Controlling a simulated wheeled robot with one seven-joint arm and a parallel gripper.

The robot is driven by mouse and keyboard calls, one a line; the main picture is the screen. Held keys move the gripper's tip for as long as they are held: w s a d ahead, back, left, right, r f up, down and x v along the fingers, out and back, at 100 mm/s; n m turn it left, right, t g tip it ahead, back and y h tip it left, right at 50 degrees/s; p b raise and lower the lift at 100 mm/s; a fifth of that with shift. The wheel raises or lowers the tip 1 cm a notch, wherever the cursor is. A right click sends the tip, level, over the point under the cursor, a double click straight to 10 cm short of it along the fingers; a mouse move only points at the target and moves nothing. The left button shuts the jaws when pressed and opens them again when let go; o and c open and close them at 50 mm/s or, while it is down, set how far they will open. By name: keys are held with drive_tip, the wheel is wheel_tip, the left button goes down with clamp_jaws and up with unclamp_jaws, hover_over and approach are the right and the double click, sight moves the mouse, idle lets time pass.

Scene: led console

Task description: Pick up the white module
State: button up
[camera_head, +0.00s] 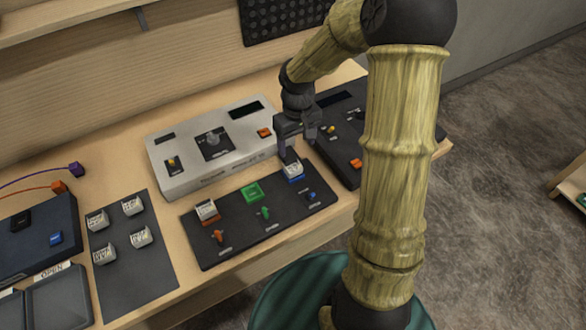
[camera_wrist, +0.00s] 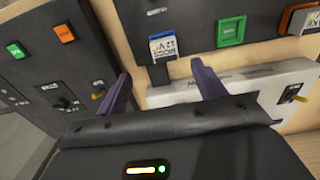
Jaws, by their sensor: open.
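A white module (camera_head: 293,170) with printed lettering sits upright in the blue socket at the right of the black console panel (camera_head: 262,226). It also shows in the wrist view (camera_wrist: 163,46), just beyond and between the fingertips. My gripper (camera_head: 288,153) is open and empty, close above this module; in the head view its finger partly covers the module's back edge. Both fingers show in the wrist view (camera_wrist: 161,76), apart from each other. Another white module (camera_head: 206,208) sits in the orange socket. Several more white modules (camera_head: 132,205) stand on the dark mat at the left.
A green socket (camera_head: 252,192) on the panel is empty. Small levers (camera_head: 265,213) stick up along its front. A grey-white console box (camera_head: 180,177) stands behind it, and a dark console (camera_head: 350,130) at the right. A black tray (camera_head: 58,298) lies at the far left.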

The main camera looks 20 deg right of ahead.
hover_over(293, 165)
drive_tip(key=f, duration=0.5)
drive_tip(key=shift+s+d, duration=0.35)
drive_tip(key=shift+d, duration=0.05)
drive_tip(key=f, duration=0.1)
drive_tip(key=f+p, duration=0.1)
drive_tip(key=f, duration=0.1)
drive_tip(key=a+f, duration=0.1)
drive_tip(key=shift+w+f+p, duration=0.2)
drive_tip(key=shift+w+p, duration=0.1)
drive_tip(key=shift+p, duration=0.05)
drive_tip(key=shift+d+f, duration=0.1)
drive_tip(key=shift+f, duration=0.35)
drive_tip(key=shift+c, duration=0.4)
drive_tip(key=c, duration=1)
